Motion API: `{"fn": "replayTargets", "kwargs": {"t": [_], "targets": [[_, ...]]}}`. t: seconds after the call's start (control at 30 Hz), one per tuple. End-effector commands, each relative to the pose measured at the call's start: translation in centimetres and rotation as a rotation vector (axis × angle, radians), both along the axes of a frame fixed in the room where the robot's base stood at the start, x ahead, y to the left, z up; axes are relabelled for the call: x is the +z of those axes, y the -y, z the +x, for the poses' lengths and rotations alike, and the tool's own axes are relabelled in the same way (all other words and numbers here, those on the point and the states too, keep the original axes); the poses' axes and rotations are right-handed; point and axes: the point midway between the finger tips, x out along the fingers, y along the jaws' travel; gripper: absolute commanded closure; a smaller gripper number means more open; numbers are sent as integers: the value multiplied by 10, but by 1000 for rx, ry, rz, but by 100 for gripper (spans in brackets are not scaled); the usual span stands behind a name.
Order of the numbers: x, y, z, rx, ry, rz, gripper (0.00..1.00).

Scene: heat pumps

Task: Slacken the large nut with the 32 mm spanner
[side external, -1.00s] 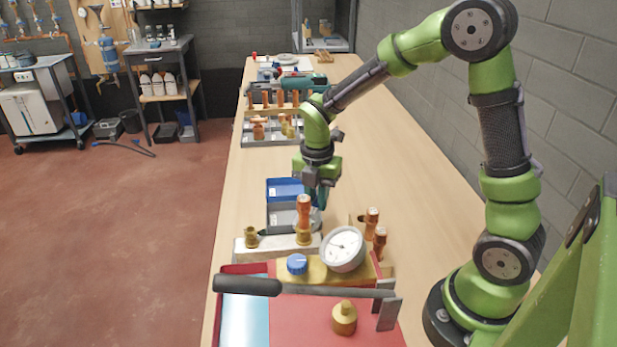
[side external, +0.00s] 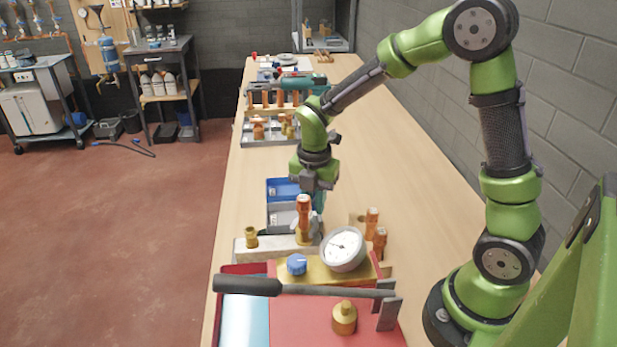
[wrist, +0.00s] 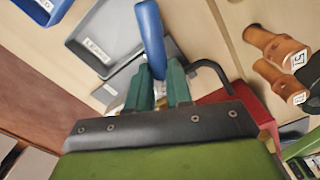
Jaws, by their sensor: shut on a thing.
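My gripper (wrist: 160,90) has teal fingers shut on a blue-handled tool (wrist: 150,38), which looks like the spanner; its handle sticks out beyond the fingers. In the side view my gripper (side external: 318,200) is low, just behind and right of the upright copper pipe (side external: 303,212). A large brass nut (side external: 303,238) sits at the foot of that pipe, on a pale block (side external: 270,248). Grey metal shows beside the pipe, but I cannot tell whether the spanner's jaw is seated around the nut. The fingers and the pipe hide part of it.
A gauge (side external: 344,249) and blue knob (side external: 297,264) stand in front. A long grey-handled tool (side external: 248,286) lies across the red tray (side external: 300,325). Copper stubs (side external: 372,222) stand at right. A grey bin (wrist: 105,35) and blue bin (side external: 283,188) lie behind.

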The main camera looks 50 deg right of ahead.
Motion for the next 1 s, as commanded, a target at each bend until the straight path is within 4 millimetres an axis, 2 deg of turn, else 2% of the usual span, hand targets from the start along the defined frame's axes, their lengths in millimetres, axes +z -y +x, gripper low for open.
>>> {"fn": "replayTargets", "kwargs": {"t": [1.0], "targets": [[0,-9,19,337,2,-1,100]]}}
